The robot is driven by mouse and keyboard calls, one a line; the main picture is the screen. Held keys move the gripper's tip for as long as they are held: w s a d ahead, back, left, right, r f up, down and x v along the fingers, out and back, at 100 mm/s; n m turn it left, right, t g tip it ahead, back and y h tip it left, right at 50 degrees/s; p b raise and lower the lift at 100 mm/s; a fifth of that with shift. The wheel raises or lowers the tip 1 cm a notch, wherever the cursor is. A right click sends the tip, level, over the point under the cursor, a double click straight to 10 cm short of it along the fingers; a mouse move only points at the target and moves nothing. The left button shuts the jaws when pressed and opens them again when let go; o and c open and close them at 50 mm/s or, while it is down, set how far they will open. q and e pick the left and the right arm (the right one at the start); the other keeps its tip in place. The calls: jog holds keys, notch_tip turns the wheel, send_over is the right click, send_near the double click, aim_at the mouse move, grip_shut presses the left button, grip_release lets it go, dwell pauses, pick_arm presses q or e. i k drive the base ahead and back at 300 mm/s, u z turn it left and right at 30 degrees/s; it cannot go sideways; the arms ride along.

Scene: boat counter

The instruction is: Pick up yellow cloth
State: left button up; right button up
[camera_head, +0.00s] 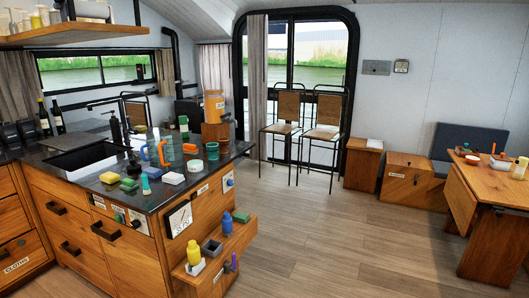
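A small flat yellow item (109,177) lies on the dark counter (85,187) near its front edge, to the right of the sink. It is too small to tell whether it is cloth or sponge. Neither of my grippers is in view.
A side shelf (240,236) holds yellow and blue bottles. Two chairs (322,120) stand by the glass door. The wooden floor (345,235) is clear between counter and table (480,190).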

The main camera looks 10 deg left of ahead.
aim_at(141, 128)
jog(key=i, duration=5.65)
jog(key=u, duration=1.85)
jog(key=i, duration=3.3)
jog(key=u, duration=2.2)
jog(key=i, duration=0.65)
